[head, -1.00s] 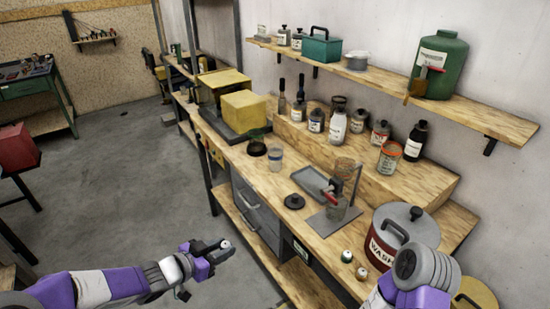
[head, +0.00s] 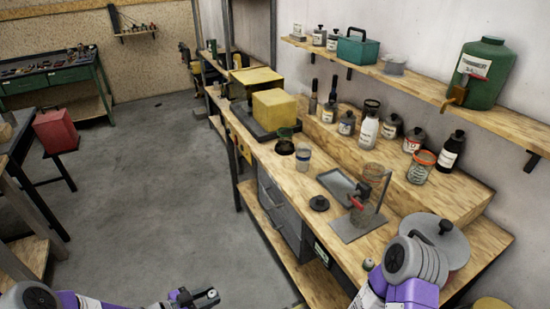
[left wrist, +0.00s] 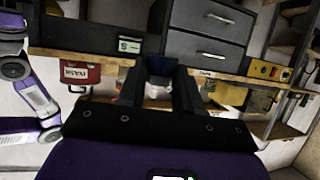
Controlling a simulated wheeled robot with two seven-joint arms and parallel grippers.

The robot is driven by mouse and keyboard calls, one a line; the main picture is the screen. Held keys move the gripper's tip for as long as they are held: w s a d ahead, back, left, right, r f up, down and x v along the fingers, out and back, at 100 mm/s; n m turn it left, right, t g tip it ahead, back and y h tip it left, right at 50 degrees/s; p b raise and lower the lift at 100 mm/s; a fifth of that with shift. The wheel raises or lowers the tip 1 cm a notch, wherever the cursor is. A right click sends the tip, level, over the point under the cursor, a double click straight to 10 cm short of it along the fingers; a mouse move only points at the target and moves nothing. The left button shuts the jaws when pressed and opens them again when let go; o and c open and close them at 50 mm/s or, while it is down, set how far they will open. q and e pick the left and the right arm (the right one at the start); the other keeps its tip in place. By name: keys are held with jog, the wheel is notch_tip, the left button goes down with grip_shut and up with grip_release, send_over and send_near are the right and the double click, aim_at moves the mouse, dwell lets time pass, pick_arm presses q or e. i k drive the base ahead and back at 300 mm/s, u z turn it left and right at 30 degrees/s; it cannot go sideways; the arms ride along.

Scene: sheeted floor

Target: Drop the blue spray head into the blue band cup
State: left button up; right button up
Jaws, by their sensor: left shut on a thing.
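The cup with a blue band (head: 303,158) stands on the workbench, left of the tray and beside a dark funnel-like thing. My left gripper (head: 198,297) is low at the bottom of the head view, out over the floor and well away from the cup. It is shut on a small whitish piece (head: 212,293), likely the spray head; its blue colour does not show. In the left wrist view, the gripper fingers (left wrist: 160,88) point toward the bench front, with a pale piece (left wrist: 158,92) between them, mostly hidden. My right gripper is out of view; only its arm shows.
A small knob-like piece (head: 368,264) sits near the front edge. Bottles line the raised step behind.

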aim_at(301, 170)
jog(key=u, duration=1.3)
jog(key=i, duration=2.15)
jog(key=z, duration=2.05)
